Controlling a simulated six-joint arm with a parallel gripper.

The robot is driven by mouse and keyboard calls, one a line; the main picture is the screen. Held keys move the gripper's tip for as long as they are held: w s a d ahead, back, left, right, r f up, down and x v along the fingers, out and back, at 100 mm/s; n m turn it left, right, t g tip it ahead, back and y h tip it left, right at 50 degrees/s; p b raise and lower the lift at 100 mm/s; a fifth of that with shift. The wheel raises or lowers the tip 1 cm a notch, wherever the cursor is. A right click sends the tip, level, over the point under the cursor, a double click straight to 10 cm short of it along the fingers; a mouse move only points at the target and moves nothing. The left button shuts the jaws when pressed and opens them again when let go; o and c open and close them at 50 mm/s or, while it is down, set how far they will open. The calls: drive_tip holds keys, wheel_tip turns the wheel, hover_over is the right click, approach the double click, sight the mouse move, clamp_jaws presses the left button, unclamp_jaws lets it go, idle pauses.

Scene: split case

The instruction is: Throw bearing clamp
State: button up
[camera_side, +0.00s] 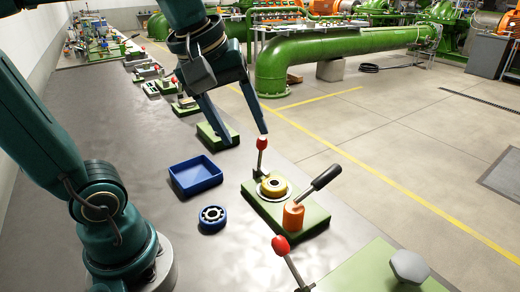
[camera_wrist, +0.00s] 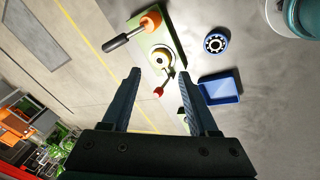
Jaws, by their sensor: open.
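A green fixture plate (camera_side: 318,217) on the bench carries a yellow ring-shaped part (camera_side: 273,186), an orange block (camera_side: 293,215) with a black handle (camera_side: 325,178) tilted up to the right, and a thin lever with a red knob (camera_side: 262,142) standing nearly upright at its far edge. In the wrist view the red knob (camera_wrist: 159,92) appears between my fingers, and the orange block (camera_wrist: 151,20) with its handle lies beyond the fingertips. My gripper (camera_side: 247,139) is open and empty, fingers pointing down, above or beside the red knob; contact cannot be told.
A blue tray (camera_side: 195,187) and a blue-rimmed bearing (camera_side: 212,217) lie left of the fixture. Another green plate (camera_side: 372,270) with a red-knobbed lever (camera_side: 281,245) and grey knob stands in front. More green fixtures (camera_side: 212,138) line the bench behind.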

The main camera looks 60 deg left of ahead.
drive_tip(key=w+a+n+g, duration=0.2)
drive_tip(key=w+a+n, duration=0.4)
drive_tip(key=w+n, duration=0.2)
drive_tip(key=n+g, duration=0.2)
drive_tip(key=n, duration=0.1)
hover_over(261, 138)
wheel_tip(261, 138, down, 6)
drive_tip(key=shift+d+f, duration=0.1)
drive_tip(key=shift+d, duration=0.05)
drive_tip(key=shift+f, duration=0.25)
drive_tip(key=shift+w+f, duration=0.1)
drive_tip(key=shift+f, duration=2.2)
drive_tip(key=shift+c, duration=0.3)
clamp_jaws()
drive_tip(key=shift+r, duration=0.1)
